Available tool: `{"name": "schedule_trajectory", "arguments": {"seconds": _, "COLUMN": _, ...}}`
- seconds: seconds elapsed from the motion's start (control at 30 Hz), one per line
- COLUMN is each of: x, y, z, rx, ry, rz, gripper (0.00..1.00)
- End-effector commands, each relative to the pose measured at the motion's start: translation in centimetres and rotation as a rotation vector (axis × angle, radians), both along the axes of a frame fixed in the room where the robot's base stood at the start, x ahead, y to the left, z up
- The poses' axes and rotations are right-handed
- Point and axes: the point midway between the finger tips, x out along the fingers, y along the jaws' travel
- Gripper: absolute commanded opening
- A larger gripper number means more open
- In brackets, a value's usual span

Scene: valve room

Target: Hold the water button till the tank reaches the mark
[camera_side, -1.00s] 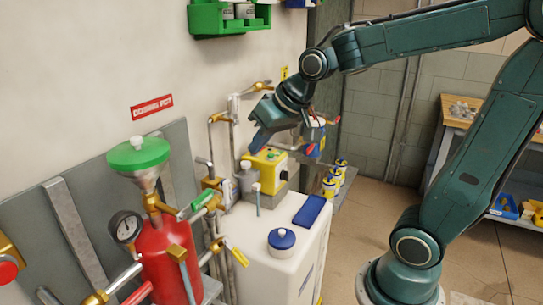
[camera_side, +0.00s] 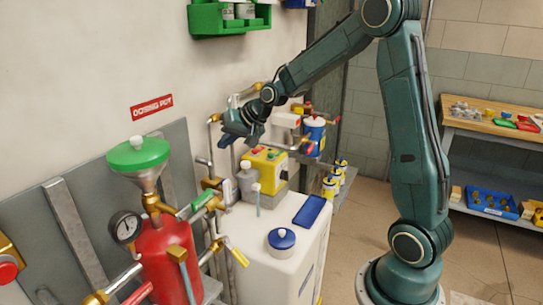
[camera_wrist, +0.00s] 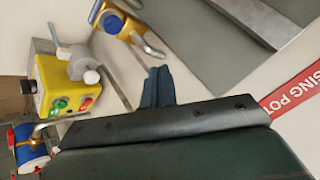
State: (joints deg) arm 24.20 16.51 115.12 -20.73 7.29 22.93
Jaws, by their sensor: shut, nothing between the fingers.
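A yellow button box (camera_side: 264,163) sits on the white tank (camera_side: 290,245) in the side view. In the wrist view the yellow box (camera_wrist: 68,88) shows at the left, with a green button (camera_wrist: 60,104) and a red button (camera_wrist: 86,103) on its face. My gripper (camera_side: 230,140) is shut and empty, above and to the left of the box, apart from it. Its dark blue fingers (camera_wrist: 158,76) also show in the wrist view, pointing past the box. I cannot make out a level or a mark on the tank.
A blue cap (camera_side: 282,239) and a blue pad (camera_side: 309,210) are on the tank top. Brass pipes (camera_side: 213,150) run along the wall close to my gripper. A red vessel with a green-rimmed funnel (camera_side: 140,155) stands at the left. A workbench (camera_side: 490,125) is far right.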

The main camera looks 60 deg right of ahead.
Motion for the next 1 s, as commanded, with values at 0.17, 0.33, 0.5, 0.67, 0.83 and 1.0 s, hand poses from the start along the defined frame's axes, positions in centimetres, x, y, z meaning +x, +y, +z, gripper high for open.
{"name": "schedule_trajectory", "arguments": {"seconds": 0.17, "x": 1.0, "y": -1.0, "z": -1.0, "rx": 0.028, "ry": -0.014, "rz": -0.027, "gripper": 0.00}}
{"name": "schedule_trajectory", "arguments": {"seconds": 0.33, "x": 1.2, "y": -1.3, "z": -1.2, "rx": 0.035, "ry": -0.018, "rz": -0.034, "gripper": 0.00}}
{"name": "schedule_trajectory", "arguments": {"seconds": 0.5, "x": 1.2, "y": -1.3, "z": -1.2, "rx": 0.034, "ry": -0.018, "rz": -0.033, "gripper": 0.00}}
{"name": "schedule_trajectory", "arguments": {"seconds": 0.67, "x": 1.2, "y": -1.2, "z": -1.2, "rx": 0.033, "ry": -0.017, "rz": -0.034, "gripper": 0.00}}
{"name": "schedule_trajectory", "arguments": {"seconds": 0.83, "x": 1.2, "y": -1.2, "z": -1.7, "rx": 0.034, "ry": -0.016, "rz": -0.033, "gripper": 0.00}}
{"name": "schedule_trajectory", "arguments": {"seconds": 1.0, "x": 1.2, "y": -1.2, "z": -2.7, "rx": 0.035, "ry": -0.015, "rz": -0.032, "gripper": 0.00}}
